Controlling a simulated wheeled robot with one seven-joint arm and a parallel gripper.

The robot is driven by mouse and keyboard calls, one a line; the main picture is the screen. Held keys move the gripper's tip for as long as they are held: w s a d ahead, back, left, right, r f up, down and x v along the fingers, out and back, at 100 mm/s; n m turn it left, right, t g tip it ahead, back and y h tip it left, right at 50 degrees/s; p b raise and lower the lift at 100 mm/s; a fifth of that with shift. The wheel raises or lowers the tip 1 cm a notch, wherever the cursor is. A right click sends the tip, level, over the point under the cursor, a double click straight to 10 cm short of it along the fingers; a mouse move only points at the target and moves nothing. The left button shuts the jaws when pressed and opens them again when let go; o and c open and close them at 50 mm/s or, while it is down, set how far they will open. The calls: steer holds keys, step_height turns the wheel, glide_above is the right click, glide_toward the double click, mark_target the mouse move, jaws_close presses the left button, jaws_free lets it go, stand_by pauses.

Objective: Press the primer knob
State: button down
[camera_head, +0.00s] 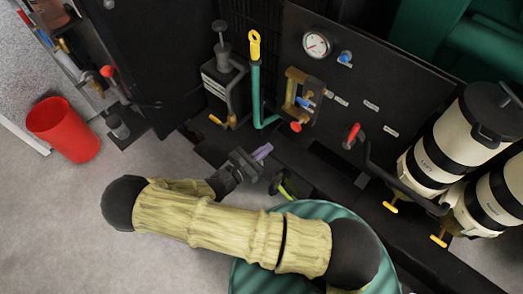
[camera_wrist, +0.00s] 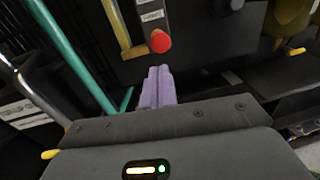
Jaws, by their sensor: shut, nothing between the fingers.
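My gripper (camera_head: 263,151) has purple fingers pressed together and empty, in front of the dark panel. In the wrist view the shut fingertips (camera_wrist: 159,70) point up toward a round red knob (camera_wrist: 160,41), with a gap below it in the picture. The same red knob (camera_head: 296,126) shows in the head view under a brass and blue fitting, up and right of my fingers. A black knob on a stem (camera_head: 220,27) stands on a dark box at upper left. I cannot read a label that tells which is the primer knob.
A teal pipe (camera_head: 257,95) with a yellow lever (camera_head: 254,45) rises left of the fitting. A red-handled lever (camera_head: 353,133) and white canisters (camera_head: 464,135) are to the right. A gauge (camera_head: 317,43) and blue knob (camera_head: 345,57) are above. A red bucket (camera_head: 64,130) stands on the floor.

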mark_target(294, 127)
steer(key=p+x, duration=0.1)
steer(key=x, duration=0.9)
steer(key=shift+d+p, duration=0.15)
steer(key=shift+p, duration=0.15)
steer(key=shift+p+x, duration=0.5)
steer(key=shift+x, duration=0.75)
steer(key=shift+w+r, duration=0.1)
steer(key=shift+w, duration=0.1)
steer(key=shift+s+a, duration=0.15)
steer(key=shift+a, duration=0.4)
steer(key=b+v, duration=0.1)
steer(key=v, duration=1.2)
steer(key=shift+s+b, duration=0.25)
steer(key=shift+b, duration=0.1)
steer(key=shift+a, duration=0.1)
